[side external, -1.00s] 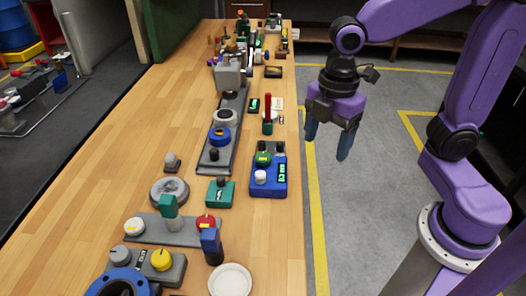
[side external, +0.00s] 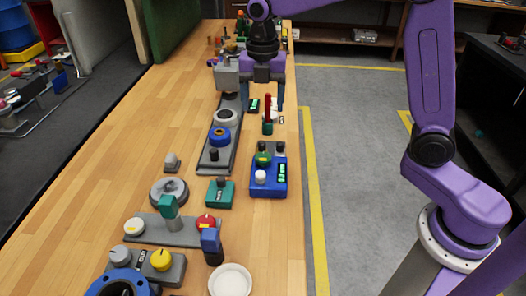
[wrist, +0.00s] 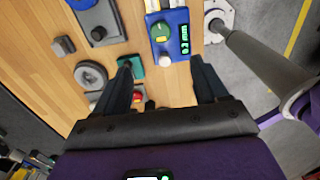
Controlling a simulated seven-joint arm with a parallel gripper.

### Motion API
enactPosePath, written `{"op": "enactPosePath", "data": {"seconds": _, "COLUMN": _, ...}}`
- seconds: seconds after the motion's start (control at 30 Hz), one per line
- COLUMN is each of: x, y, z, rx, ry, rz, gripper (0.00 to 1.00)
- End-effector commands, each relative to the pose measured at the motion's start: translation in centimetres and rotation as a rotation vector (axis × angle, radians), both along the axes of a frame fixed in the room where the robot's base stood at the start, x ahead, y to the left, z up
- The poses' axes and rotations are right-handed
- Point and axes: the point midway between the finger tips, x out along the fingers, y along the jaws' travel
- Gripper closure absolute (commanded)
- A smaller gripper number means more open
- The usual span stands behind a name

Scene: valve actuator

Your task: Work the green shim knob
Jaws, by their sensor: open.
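The green knob (side external: 263,159) sits on top of a blue box (side external: 268,187), beside a white knob (side external: 260,177) and a lit green display (side external: 282,172). In the wrist view the green knob (wrist: 160,32) is near the top centre, with the white knob (wrist: 165,60) below it. My gripper (side external: 261,106) is open and empty, raised above the bench and farther back than the blue box in the side view. In the wrist view my gripper (wrist: 162,64) has its fingers apart, left and right of the box's lower end, and does not touch the knob.
A red-handled part (side external: 267,110) stands just behind the blue box. A teal switch box (side external: 220,193) is to its left, and a grey rail with a blue ring (side external: 219,135) lies beyond that. Bare wood is open at the bench's left. The bench's right edge is close to the box.

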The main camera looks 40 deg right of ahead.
Motion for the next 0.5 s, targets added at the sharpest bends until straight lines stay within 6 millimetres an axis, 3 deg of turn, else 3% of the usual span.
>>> {"op": "enactPosePath", "data": {"seconds": 0.5, "x": -0.2, "y": 0.0, "z": -9.7, "rx": -0.003, "ry": 0.006, "rz": -0.001, "gripper": 0.28}}
